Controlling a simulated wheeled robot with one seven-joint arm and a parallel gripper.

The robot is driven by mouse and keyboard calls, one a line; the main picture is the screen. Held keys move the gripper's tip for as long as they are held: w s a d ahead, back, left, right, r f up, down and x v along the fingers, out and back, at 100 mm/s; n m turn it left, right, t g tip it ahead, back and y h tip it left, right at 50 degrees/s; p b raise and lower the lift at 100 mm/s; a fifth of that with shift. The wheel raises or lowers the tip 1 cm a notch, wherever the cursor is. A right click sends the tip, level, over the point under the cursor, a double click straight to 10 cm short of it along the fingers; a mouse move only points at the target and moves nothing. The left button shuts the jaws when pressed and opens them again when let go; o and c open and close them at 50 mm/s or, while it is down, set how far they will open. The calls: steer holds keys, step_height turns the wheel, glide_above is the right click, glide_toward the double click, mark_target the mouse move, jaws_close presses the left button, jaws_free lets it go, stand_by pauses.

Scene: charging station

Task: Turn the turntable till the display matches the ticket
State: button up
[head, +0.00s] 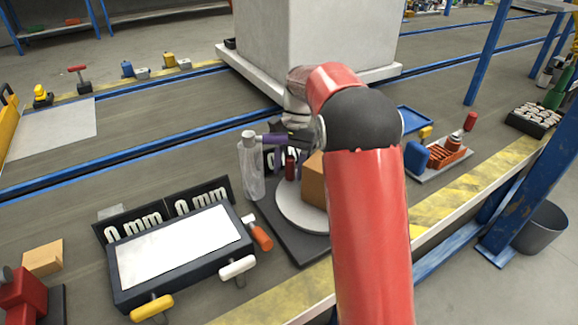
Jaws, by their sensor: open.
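The turntable (295,213) is a round pale plate on a dark square base, partly hidden by my red arm. A brown box (314,180) and a small dark red object (290,168) appear on or above it. My gripper (270,150), with purple fingers, is open above the plate's far left side. One finger points left close to the top of a clear bottle (249,172); I cannot tell if they touch. I cannot make out a ticket.
A dark tray with a blank white face (180,248) lies front left, with yellow and white handles before it. An orange-handled tool (258,234) lies between it and the turntable. A grey tray of parts (440,160) is at right. A large pale block (315,45) stands behind.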

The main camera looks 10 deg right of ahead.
jaws_close()
steer(key=shift+s+a+r+n+h+p, duration=0.2)
steer(key=shift+s+a+n+h+p, duration=0.2)
steer(key=shift+n+p, duration=0.3)
steer(key=shift+s+f, duration=0.1)
steer(key=shift+f, duration=0.05)
jaws_free()
steer(key=p+v, duration=0.1)
steer(key=v, duration=0.6)
steer(key=shift+w+d+r, duration=0.15)
steer(key=shift+w+r, duration=0.05)
steer(key=shift+r, duration=0.15)
